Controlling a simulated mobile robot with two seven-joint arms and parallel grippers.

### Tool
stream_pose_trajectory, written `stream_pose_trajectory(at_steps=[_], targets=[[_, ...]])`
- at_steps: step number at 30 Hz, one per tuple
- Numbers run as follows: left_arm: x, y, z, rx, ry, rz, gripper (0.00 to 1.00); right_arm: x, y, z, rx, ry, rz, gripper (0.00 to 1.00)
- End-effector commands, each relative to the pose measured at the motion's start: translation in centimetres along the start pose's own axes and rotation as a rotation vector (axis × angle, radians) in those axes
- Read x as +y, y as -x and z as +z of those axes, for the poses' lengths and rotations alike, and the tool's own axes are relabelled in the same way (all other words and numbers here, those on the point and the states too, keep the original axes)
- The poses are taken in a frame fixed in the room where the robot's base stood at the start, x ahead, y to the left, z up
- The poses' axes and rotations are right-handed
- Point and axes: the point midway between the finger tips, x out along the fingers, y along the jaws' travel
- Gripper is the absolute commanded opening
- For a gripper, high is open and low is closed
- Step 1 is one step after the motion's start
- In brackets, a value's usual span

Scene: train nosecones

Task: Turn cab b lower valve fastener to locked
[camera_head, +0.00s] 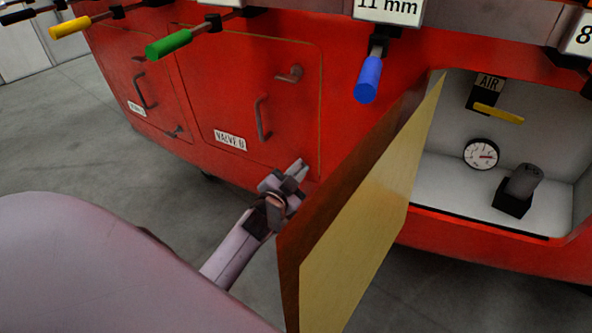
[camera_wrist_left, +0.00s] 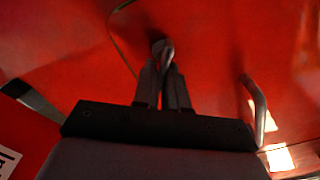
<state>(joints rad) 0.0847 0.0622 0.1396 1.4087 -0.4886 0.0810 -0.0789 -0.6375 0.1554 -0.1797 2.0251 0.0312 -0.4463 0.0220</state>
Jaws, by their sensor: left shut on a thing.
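The red door with the label VALVE B (camera_head: 230,140) is closed in the head view. Its upper fastener (camera_head: 290,74) is a dark bent lever near the top right corner. My left gripper (camera_head: 298,168) is at the door's lower right corner, where it covers the lower fastener. In the left wrist view, the fingers of my left gripper (camera_wrist_left: 163,80) are shut on the lower fastener (camera_wrist_left: 163,48), whose grey rounded end shows between the tips. The fastener's exact angle is hard to tell. My right gripper is in neither view.
An open door panel (camera_head: 350,220) stands out just right of my left gripper. Behind it is an open compartment with a gauge (camera_head: 481,154) and a yellow AIR lever (camera_head: 498,114). The door's handle (camera_head: 262,119) also shows in the wrist view (camera_wrist_left: 258,108). Coloured-handled tools hang above.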

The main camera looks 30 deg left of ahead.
Motion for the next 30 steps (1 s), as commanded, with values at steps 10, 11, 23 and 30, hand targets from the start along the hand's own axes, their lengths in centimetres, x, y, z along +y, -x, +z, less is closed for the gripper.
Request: stream_pose_trajectory(at_steps=[10, 11, 23, 30], targets=[[0.8, 0.0, 0.3, -0.002, -0.331, 0.0, 0.0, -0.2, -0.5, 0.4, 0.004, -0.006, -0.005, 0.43], [0.8, 0.0, 0.3, -0.002, -0.359, 0.0, 0.0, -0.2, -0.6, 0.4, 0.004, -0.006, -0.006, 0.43], [1.3, 0.0, 0.7, -0.001, -0.717, 0.0, 0.0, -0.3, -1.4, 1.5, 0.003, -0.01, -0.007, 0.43], [1.5, 0.0, 0.8, 0.0, -0.867, 0.0, 0.0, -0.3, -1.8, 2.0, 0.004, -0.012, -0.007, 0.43]])
